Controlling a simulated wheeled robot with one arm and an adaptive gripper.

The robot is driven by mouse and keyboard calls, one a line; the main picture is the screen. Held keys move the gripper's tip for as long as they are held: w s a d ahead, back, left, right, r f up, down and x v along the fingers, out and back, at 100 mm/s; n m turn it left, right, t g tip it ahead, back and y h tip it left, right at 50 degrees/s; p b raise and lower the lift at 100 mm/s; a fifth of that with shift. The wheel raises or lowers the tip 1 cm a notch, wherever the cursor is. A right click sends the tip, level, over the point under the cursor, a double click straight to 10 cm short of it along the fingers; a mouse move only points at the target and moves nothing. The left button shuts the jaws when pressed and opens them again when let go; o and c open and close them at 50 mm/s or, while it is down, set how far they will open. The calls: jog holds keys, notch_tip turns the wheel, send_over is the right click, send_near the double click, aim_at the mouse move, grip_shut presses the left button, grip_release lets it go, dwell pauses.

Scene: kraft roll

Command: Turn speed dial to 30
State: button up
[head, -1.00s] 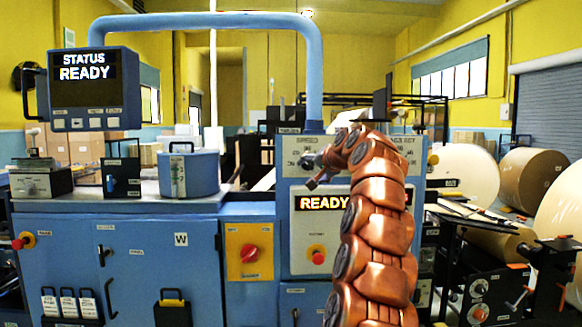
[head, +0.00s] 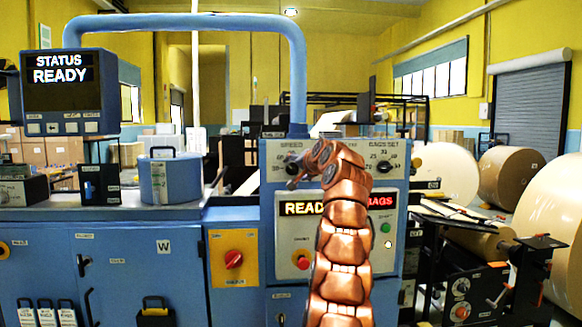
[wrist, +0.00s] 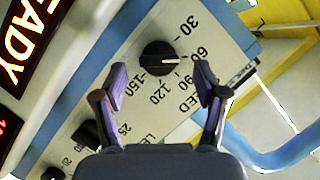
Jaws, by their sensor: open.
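The speed dial (wrist: 158,58) is a round black knob on a pale panel, with printed numbers from 30 to 150 around it. A white line on the knob points right in the wrist view, toward the 60 to 90 side. My gripper (wrist: 161,80) is open, with one finger on each side of the dial in the picture. I see no finger touching the knob. In the head view my gripper (head: 292,177) is in front of the panel under the SPEED label and hides most of the dial.
A second dial (head: 385,167), marked BAGS/SET, is at the panel's right. Lit READY and red BAGS displays (head: 380,202) sit below. In the wrist view another black knob (wrist: 88,136) lies lower left. A blue pipe frame (head: 299,80) rises above the panel.

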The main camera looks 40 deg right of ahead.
aim_at(293, 169)
jog(key=shift+p+x, duration=0.8)
jog(key=shift+x, duration=0.75)
